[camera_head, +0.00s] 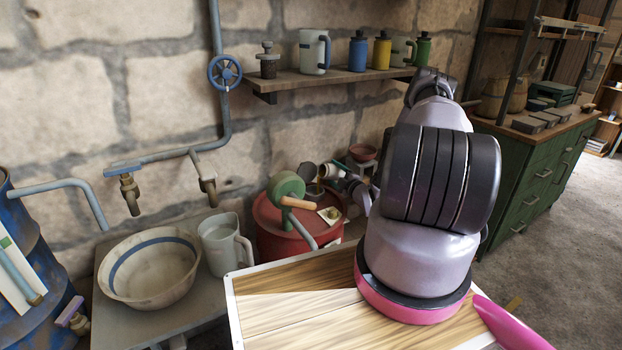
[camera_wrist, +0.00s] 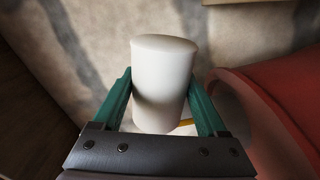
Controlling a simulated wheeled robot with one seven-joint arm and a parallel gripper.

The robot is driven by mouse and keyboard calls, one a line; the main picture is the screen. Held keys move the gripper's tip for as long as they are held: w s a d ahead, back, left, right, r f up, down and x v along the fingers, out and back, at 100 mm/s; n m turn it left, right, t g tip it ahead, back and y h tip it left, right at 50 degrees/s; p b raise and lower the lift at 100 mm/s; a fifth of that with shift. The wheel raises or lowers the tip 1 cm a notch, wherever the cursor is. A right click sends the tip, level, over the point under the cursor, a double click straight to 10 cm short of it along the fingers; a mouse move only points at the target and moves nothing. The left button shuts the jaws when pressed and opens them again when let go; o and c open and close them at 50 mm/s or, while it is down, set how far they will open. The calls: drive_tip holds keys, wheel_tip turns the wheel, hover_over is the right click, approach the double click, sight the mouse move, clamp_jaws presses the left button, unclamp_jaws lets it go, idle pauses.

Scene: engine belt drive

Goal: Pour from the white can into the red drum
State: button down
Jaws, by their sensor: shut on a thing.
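The white can (camera_wrist: 165,70) stands between the two teal fingers of my gripper (camera_wrist: 160,84) in the wrist view. My gripper is shut on its sides. The can looks nearly upright relative to the wrist camera. The red drum (camera_wrist: 262,82) is to the right of the can in that view, apart from it. In the head view the red drum (camera_head: 268,228) stands against the wall, left of my arm. My arm hides much of the gripper area there, and small items crowd behind the drum's top, so the can's tilt is unclear.
A green disc (camera_head: 286,186) with a wooden handle is at the drum's top. A white jug (camera_head: 222,243) and a basin (camera_head: 150,268) stand left. A shelf (camera_head: 330,80) with bottles hangs above. A wooden board (camera_head: 300,300) lies in front.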

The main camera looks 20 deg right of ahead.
drive_tip(key=shift+f+n, duration=0.1)
drive_tip(key=shift+n, duration=0.2)
idle(0.4)
drive_tip(key=shift+s+a+f+n+b, duration=0.1)
drive_tip(key=shift+a+f+n+b, duration=0.2)
drive_tip(key=shift+a+n+b, duration=0.5)
idle(0.9)
drive_tip(key=shift+f+n, duration=0.3)
drive_tip(key=shift+n, duration=0.6)
idle(0.7)
drive_tip(key=shift+s+a+r+n, duration=0.1)
drive_tip(key=shift+a+r+n, duration=0.15)
drive_tip(key=shift+n, duration=0.35)
drive_tip(key=shift+a+r+n, duration=0.1)
drive_tip(key=shift+r+n, duration=0.2)
drive_tip(key=shift+n, duration=0.3)
idle(1.0)
